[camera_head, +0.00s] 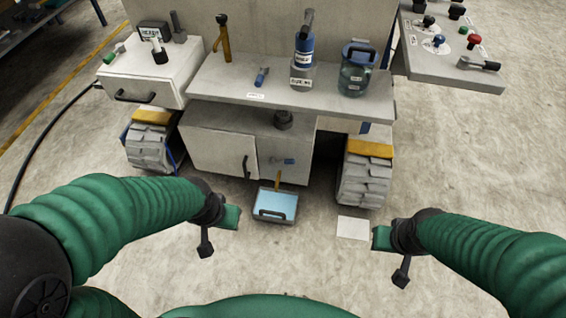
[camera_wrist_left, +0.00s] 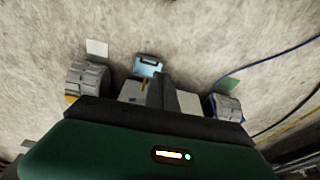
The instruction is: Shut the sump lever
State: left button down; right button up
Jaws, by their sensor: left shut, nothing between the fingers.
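My left gripper (camera_head: 205,252) is shut and empty, left of the tray and apart from the lever. In the left wrist view its dark fingers (camera_wrist_left: 160,90) are together. My right gripper (camera_head: 400,279) looks shut and empty, right of the tray.
The shelf (camera_head: 225,87) above holds another blue lever (camera_head: 262,77), a blue-topped bottle (camera_head: 303,62) and a jar (camera_head: 355,75). Tracked feet (camera_head: 363,181) flank the cabinet (camera_head: 222,148), whose door has a dark handle. A white sheet (camera_head: 353,228) lies on the floor. The floor before the cabinet is mostly clear.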

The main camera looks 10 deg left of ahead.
aim_at(274, 161)
jog(key=i+l+u, duration=0.25)
jog(key=i, duration=0.2)
jog(key=i+l+u, duration=0.3)
jog(key=i, duration=0.1)
